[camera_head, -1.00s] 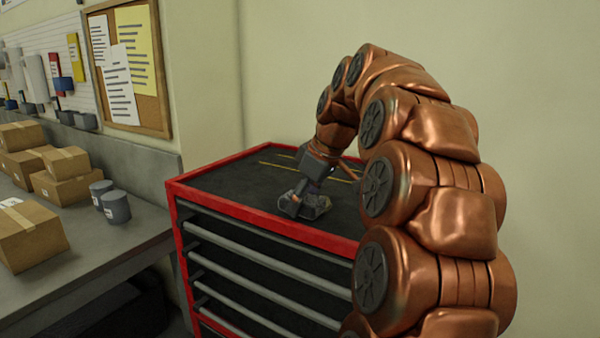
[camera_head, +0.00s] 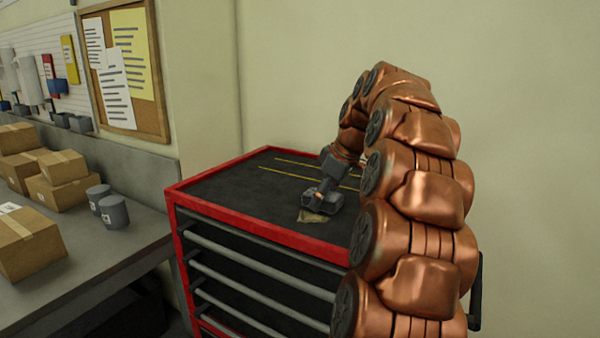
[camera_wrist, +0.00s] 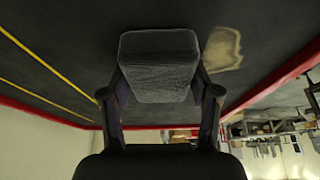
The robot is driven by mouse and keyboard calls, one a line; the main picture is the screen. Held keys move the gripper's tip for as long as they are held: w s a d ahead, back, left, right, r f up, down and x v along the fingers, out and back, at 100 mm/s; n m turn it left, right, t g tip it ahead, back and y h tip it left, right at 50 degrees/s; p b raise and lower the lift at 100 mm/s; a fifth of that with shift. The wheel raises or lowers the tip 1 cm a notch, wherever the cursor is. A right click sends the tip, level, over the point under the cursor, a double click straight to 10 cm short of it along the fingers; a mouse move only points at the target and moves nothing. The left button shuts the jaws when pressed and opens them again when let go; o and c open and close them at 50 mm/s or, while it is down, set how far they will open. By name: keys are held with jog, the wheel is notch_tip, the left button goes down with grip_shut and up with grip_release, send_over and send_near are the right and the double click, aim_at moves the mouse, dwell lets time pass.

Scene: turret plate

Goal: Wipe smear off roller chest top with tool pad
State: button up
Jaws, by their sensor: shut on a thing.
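The roller chest (camera_head: 225,185) has a dark top inside a red rim. A tan smear (camera_head: 312,216) lies on the top near its front edge; it also shows in the wrist view (camera_wrist: 222,48), just right of the pad. My gripper (camera_head: 326,188) is over the front part of the top, beside the smear. In the wrist view my gripper (camera_wrist: 160,95) is shut on the grey tool pad (camera_wrist: 158,62), with one finger on each side. The pad's underside is hidden, so I cannot tell whether it touches the top.
Yellow lines (camera_head: 290,175) run across the chest top behind my gripper. A workbench (camera_head: 60,280) at left holds cardboard boxes (camera_head: 60,165) and two grey cups (camera_head: 113,210). The left part of the chest top is clear. A wall stands behind.

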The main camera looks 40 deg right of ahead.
aim_at(300, 222)
jog(key=shift+w+d+p, duration=0.15)
jog(key=shift+d+p, duration=0.1)
jog(key=shift+d, duration=0.35)
jog(key=shift+w+d+p, duration=0.15)
jog(key=shift+d+p, duration=0.1)
jog(key=shift+d, duration=0.3)
jog(key=shift+d+r, duration=0.15)
jog(key=shift+d, duration=0.05)
jog(key=shift+a+f, duration=0.3)
jog(key=shift+s+a+b, duration=0.55)
jog(key=shift+a+b, duration=0.05)
jog(key=shift+a, duration=1.2)
jog(key=shift+s+a+b, duration=0.5)
jog(key=shift+a+b, duration=0.15)
jog(key=shift+a, duration=1.1)
jog(key=shift+s+a+b, duration=0.55)
jog(key=shift+a+b, duration=0.05)
jog(key=shift+a, duration=1.2)
notch_tip(300, 222, up, 3)
jog(key=shift+w+d+f+p, duration=0.1)
jog(key=shift+p, duration=0.35)
jog(key=shift+r+p, duration=1.15)
jog(key=shift+r, duration=1.65)
